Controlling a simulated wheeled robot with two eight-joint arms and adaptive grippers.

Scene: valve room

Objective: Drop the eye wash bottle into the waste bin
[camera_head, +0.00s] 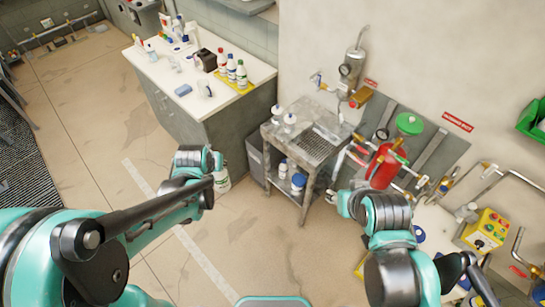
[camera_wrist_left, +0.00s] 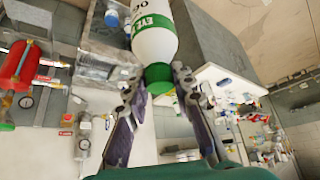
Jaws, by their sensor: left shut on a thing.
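The eye wash bottle (camera_wrist_left: 154,40) is white with a green label and a green cap, and its far end runs out of the top of the left wrist view. My left gripper (camera_wrist_left: 158,80) is shut on its green cap. In the head view the bottle (camera_head: 222,181) hangs beside my left wrist, above the floor and in front of the counter; my wrist hides part of it. A grey bin-like container (camera_head: 255,160) stands between the counter and the metal cart, partly hidden.
The metal cart (camera_head: 309,145) holds bottles on its top and lower shelf. The white counter (camera_head: 165,75) carries several bottles and small items. The tiled floor at left is clear.

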